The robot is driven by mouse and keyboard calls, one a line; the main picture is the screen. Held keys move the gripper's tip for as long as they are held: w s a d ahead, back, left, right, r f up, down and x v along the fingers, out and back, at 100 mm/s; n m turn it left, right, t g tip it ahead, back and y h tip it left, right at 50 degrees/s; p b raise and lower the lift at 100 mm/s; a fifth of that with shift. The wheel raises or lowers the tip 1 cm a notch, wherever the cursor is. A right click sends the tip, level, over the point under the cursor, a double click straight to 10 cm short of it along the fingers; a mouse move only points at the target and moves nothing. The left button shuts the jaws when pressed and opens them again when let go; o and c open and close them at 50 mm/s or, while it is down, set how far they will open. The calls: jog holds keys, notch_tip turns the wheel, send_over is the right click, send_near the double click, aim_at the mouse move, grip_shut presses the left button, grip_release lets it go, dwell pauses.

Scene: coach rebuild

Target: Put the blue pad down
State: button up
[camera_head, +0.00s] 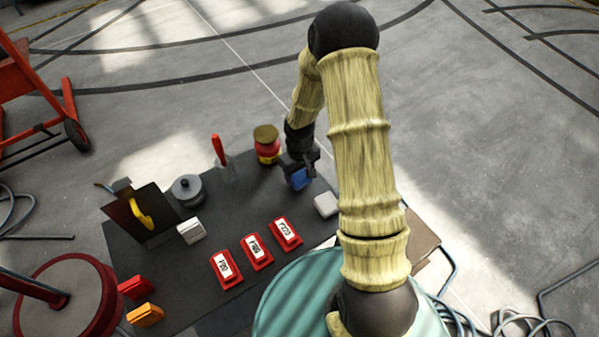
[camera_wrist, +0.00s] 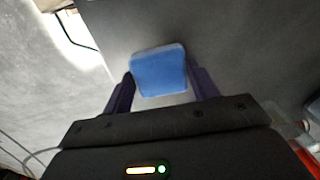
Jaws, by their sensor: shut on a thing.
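The blue pad (camera_wrist: 159,71) is a small rounded block, held between the two fingers of my gripper (camera_wrist: 161,88) in the wrist view. In the head view my gripper (camera_head: 304,170) is over the back right part of the dark work surface (camera_head: 205,262), with the blue pad (camera_head: 300,179) at its tip. I cannot tell for certain whether the pad touches the surface or hangs a little above it. My forearm hides part of the right side.
A red jar with a dark lid (camera_head: 266,145) stands just left of my gripper. A white block (camera_head: 326,205) lies to the right. Three red labelled blocks (camera_head: 256,251) sit in front. A grey pot (camera_head: 188,190) and a white block (camera_head: 191,230) are further left.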

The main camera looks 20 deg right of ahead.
aim_at(300, 176)
jog(key=shift+f, duration=0.15)
jog(key=o, duration=0.9)
jog(key=shift+r, duration=0.2)
notch_tip(300, 176, up, 12)
dwell(0.4)
